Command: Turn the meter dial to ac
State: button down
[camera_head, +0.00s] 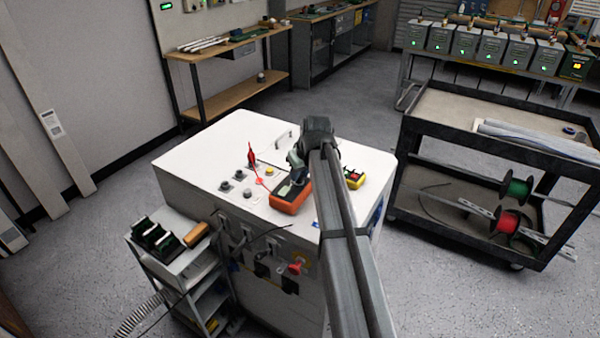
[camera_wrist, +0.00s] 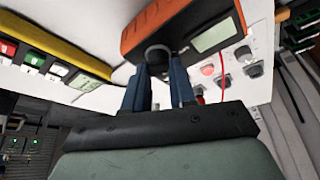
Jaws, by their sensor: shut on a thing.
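The orange meter (camera_head: 289,199) lies on the white cabinet top (camera_head: 200,160), below and left of my arm's end. In the wrist view the meter (camera_wrist: 180,22) shows its grey display and a round dark dial (camera_wrist: 157,54). My gripper (camera_wrist: 163,72) has its two blue-grey fingers at the dial, one on each side, shut on it. The fingers partly cover the dial, so its pointer and the ac mark cannot be read. In the head view my gripper (camera_head: 297,167) is mostly hidden behind my wrist.
A red probe (camera_head: 251,155) with a red lead stands left of the meter. Several knobs and a yellow button (camera_head: 269,171) sit near it. A yellow box (camera_head: 354,179) with a red part lies right of my arm. The cabinet's left top is clear.

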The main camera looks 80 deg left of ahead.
jog(key=m+t, duration=0.1)
jog(key=m, duration=0.2)
jog(key=shift+s+m, duration=0.15)
jog(key=shift+m, duration=0.15)
jog(key=shift+m+t, duration=1)
jog(key=shift+m, duration=1.1)
jog(key=c, duration=0.9)
grip_release()
jog(key=shift+r, duration=0.15)
jog(key=v, duration=1.3)
jog(key=shift+s+r, duration=0.1)
jog(key=shift+r, duration=0.2)
